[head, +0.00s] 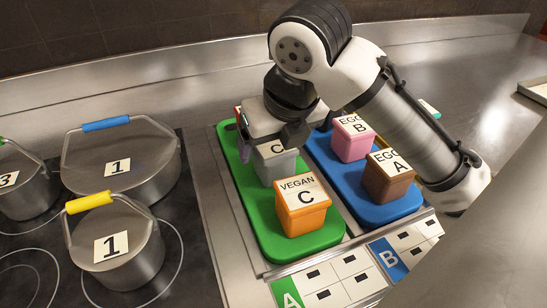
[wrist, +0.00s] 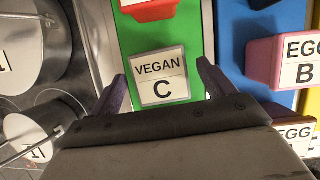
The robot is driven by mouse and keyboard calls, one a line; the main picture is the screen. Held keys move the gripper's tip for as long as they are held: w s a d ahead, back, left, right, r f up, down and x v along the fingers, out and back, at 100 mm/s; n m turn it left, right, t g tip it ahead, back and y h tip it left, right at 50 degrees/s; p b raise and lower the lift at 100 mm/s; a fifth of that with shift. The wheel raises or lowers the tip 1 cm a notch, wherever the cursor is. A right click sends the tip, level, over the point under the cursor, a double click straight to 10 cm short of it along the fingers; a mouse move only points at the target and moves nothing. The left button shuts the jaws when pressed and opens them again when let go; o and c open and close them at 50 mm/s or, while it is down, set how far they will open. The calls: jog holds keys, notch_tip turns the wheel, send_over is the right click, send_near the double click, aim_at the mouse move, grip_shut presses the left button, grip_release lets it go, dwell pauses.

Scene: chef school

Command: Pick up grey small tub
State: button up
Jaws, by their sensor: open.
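The grey small tub (head: 279,170) stands on the green board (head: 257,216), behind the orange tub. Its lid label shows only a "C" in the head view, as my gripper (head: 282,135) covers part of it. In the wrist view the tub's lid (wrist: 158,78) reads "VEGAN C". The open fingers of my gripper (wrist: 163,80) lie on its left and right sides, with a small gap at each side. I cannot tell how far down the fingers reach.
An orange "VEGAN C" tub (head: 302,208) stands just in front. A red tub (wrist: 152,11) is behind on the green board. Pink (head: 352,140) and brown (head: 388,180) tubs stand on the blue board (head: 376,211) at right. Lidded pots (head: 118,250) stand on the hob at left.

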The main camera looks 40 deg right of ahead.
aim_at(274, 145)
jog(key=shift+x, duration=1.6)
jog(key=shift+r, duration=0.1)
jog(key=shift+c, duration=0.3)
jog(key=c, duration=1.1)
jog(key=shift+r, duration=0.1)
